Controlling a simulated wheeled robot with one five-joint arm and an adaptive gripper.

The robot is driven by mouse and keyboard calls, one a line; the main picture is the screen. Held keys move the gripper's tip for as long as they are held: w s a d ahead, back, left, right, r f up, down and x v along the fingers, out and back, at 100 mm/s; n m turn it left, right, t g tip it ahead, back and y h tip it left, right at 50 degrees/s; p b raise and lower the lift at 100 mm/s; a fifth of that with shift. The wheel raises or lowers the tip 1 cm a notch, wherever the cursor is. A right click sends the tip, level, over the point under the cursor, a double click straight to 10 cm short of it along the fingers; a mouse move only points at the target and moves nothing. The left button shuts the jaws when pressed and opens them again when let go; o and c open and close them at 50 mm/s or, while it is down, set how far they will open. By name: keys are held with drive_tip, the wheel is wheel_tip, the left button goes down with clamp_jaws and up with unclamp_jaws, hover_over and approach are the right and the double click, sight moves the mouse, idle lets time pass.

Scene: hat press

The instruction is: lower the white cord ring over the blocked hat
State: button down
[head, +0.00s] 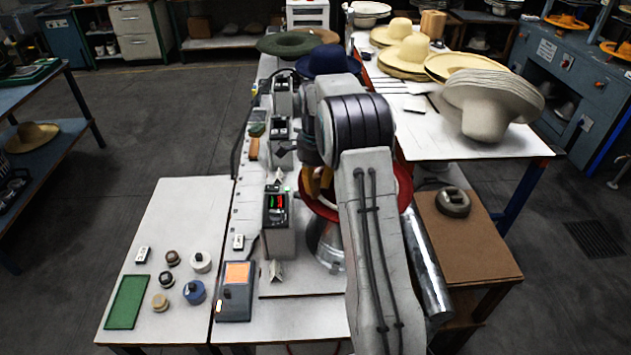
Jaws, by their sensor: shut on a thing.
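The blocked hat (403,184) shows as a red brim on both sides of my arm. Its crown is mostly hidden. It sits over a shiny metal block or stand (325,243) on the white bench. My gripper (318,184) is largely covered by my own arm; only tan-yellow parts show, just above the left side of the red brim.
A box with a lit display (278,222) and an orange-screen device (236,290) stand left of the hat. Stacked pale hats (484,118) are on the right table. A side table (165,225) at left holds a green mat and several small pots. A dark round object (453,202) sits at right.

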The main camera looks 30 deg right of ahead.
idle(0.4)
drive_tip(key=c, duration=1.1)
unclamp_jaws()
drive_tip(key=shift+r+p, duration=0.6)
drive_tip(key=shift+r, duration=3.1)
drive_tip(key=shift+s, duration=0.1)
